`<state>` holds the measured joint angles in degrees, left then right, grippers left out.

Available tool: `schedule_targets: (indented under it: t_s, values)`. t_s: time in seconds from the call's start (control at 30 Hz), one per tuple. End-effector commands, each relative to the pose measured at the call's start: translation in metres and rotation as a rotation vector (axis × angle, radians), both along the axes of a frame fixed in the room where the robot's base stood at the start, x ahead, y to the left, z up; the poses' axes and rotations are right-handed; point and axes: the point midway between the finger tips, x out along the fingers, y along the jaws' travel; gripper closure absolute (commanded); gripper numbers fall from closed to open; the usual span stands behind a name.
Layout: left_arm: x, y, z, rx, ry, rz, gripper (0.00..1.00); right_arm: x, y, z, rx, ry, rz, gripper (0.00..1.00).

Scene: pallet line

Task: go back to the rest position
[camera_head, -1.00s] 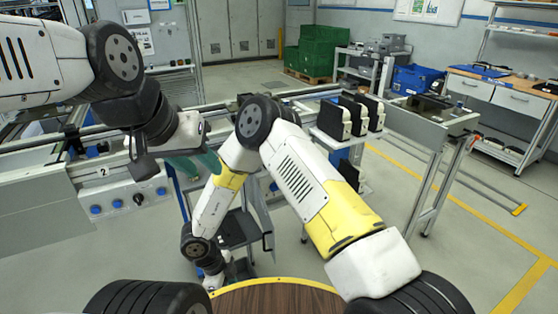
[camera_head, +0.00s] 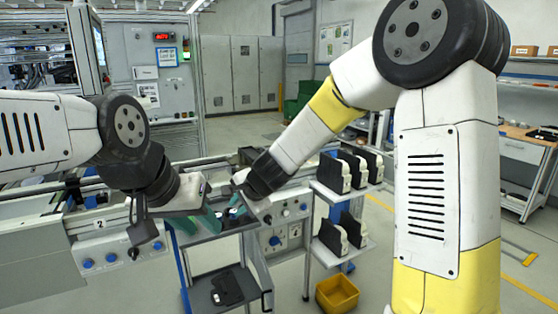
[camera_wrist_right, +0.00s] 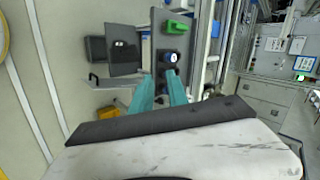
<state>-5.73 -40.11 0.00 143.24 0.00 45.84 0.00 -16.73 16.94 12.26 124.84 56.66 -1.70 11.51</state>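My left gripper (camera_head: 198,222) comes in from the left in the head view, low over the small trolley in front of the line. Its teal fingers look apart, with nothing seen between them. My right gripper (camera_head: 238,206) is beside it, a little higher and to the right, partly hidden by its own wrist. In the right wrist view my right gripper (camera_wrist_right: 160,88) shows two teal fingers standing apart, with nothing held between them.
A trolley (camera_head: 262,262) stands below both grippers. A rack to the right bears black-and-white cases (camera_head: 336,172) on two levels. A yellow bin (camera_head: 337,294) is on the floor beneath it. The conveyor's knob panel (camera_head: 122,249) is close to my left arm.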

Motion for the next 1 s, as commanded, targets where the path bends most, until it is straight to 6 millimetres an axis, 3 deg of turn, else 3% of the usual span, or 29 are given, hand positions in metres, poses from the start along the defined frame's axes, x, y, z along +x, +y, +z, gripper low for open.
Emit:
schedule_targets:
  t_s: [0.03,0.2,0.4,0.6,0.7,0.83,1.0]
  values:
    - [0.000,0.000,0.000,0.000,0.000,0.000,0.64,-0.008,-0.016,0.026,-0.020,-0.049,0.054,0.80]
    - [0.000,0.000,0.000,0.000,0.000,0.000,0.64,-0.051,-0.065,0.080,-0.139,-0.165,0.248,0.80]
    - [0.000,0.000,0.000,0.000,0.000,0.000,0.64,-0.119,-0.136,0.111,-0.341,-0.240,0.425,0.80]
    - [0.000,0.000,0.000,0.000,0.000,0.000,0.64,-0.189,-0.208,0.114,-0.558,-0.238,0.537,0.80]
    - [0.000,0.000,0.000,0.000,0.000,0.000,0.64,-0.214,-0.233,0.111,-0.637,-0.222,0.565,0.80]
    - [0.000,0.000,0.000,0.000,0.000,0.000,0.64,-0.232,-0.252,0.107,-0.695,-0.204,0.583,0.80]
    - [0.000,0.000,0.000,0.000,0.000,0.000,0.64,-0.237,-0.257,0.106,-0.711,-0.195,0.591,0.80]
